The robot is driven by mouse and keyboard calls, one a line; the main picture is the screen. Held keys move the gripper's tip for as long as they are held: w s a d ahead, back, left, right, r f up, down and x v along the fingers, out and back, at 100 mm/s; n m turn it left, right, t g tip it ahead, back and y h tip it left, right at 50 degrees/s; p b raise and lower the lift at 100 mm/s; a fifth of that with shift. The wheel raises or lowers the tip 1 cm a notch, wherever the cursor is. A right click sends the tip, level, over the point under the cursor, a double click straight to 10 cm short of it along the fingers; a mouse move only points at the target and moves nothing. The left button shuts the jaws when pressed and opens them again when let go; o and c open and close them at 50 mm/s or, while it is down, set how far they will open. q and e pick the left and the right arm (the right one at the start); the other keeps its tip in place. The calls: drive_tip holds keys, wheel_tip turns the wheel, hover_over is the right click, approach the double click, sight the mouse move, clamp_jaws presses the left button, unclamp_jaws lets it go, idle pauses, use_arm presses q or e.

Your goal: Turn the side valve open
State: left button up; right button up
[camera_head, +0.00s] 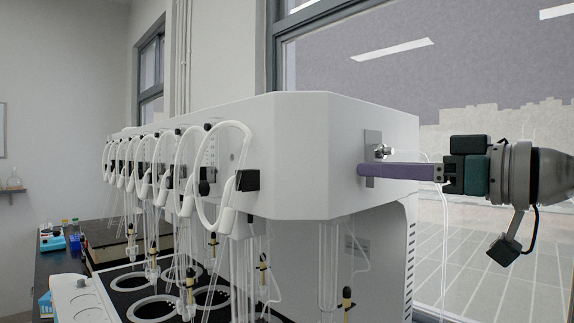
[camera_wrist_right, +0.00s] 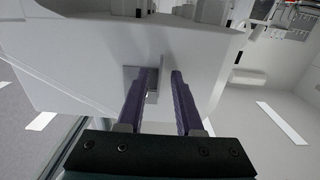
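The side valve (camera_head: 382,151) is a small silvery fitting on a grey square plate (camera_head: 372,141) on the right side face of the white distiller (camera_head: 330,155). My right gripper (camera_head: 364,171) comes in from the right, its purple fingers level at the plate, just below the fitting. In the right wrist view the gripper (camera_wrist_right: 163,74) has its two fingers apart. The plate (camera_wrist_right: 131,73) shows beside and behind the left finger, and a small part of the valve (camera_wrist_right: 153,97) shows in the gap. Whether a finger touches the valve cannot be told. My left gripper is not in view.
Several looped white tubes and glass pieces hang along the distiller's front, above dark round wells with white rims (camera_head: 153,308). A large window (camera_head: 480,80) stands behind my right arm. Small blue items (camera_head: 52,240) lie on the dark bench at far left.

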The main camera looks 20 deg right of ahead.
drive_tip(key=shift+c, duration=0.3)
clamp_jaws()
idle(1.1)
